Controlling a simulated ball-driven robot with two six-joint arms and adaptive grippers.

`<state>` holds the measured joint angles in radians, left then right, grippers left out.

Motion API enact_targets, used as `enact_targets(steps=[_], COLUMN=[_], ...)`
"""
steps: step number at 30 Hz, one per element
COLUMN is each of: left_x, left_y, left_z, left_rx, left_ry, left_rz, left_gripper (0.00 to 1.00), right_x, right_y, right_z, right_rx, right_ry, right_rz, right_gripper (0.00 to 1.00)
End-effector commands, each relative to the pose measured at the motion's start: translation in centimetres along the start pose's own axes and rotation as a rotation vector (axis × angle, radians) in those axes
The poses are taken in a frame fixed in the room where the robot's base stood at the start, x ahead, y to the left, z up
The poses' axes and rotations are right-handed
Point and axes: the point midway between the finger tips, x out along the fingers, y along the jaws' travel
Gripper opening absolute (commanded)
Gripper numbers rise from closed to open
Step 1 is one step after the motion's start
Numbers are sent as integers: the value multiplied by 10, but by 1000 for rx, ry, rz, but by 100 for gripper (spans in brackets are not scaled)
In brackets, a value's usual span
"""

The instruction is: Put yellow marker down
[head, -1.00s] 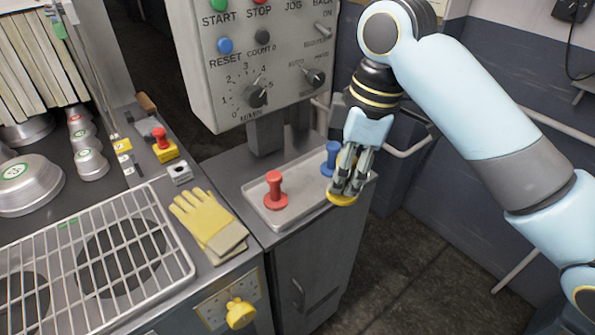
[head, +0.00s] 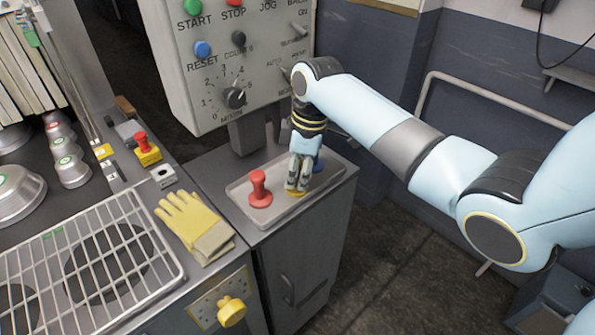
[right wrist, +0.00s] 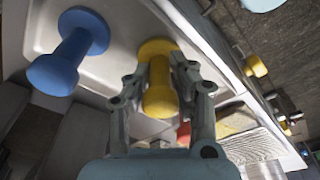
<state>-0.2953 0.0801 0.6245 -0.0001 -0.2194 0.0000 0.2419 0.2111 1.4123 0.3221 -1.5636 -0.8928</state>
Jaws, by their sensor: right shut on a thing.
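My right gripper (head: 298,184) is shut on the yellow marker (head: 295,193), over the metal tray (head: 279,209). The fingers hide most of the marker in the head view; its round yellow base shows below them. In the right wrist view the yellow marker (right wrist: 160,98) is between the two fingers (right wrist: 160,85), its base toward the tray. I cannot tell whether the base touches the tray. The red marker (head: 259,190) stands to its left. The blue marker (head: 318,164) is partly hidden behind the gripper; it shows whole in the right wrist view (right wrist: 72,50). My left gripper is out of view.
The control panel (head: 240,60) rises behind the tray. Yellow gloves (head: 192,222) lie on the counter to the left, beside the wire rack (head: 85,262). A red button on a yellow box (head: 147,150) stands farther back. The tray's front strip is bare.

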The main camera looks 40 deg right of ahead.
Motion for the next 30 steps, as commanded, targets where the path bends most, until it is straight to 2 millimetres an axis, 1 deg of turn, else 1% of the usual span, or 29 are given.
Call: enact_targets(steps=[8,9,14,24,26,29,30], left_x=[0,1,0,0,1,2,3], left_y=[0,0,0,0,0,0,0], left_z=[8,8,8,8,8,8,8], left_rx=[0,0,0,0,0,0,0], left_ry=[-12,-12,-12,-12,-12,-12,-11], left_rz=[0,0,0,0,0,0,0], left_gripper=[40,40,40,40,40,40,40], right_x=[1,2,2,-1,-6,-22,-30], right_y=[0,0,0,0,0,1,1], right_z=[0,0,0,0,0,0,0], right_rx=[0,0,0,0,0,0,-1], right_ry=[1,0,0,0,0,1,1], right_rz=[1,0,0,0,1,4,5], right_gripper=[0,22,43,44,44,44,44])
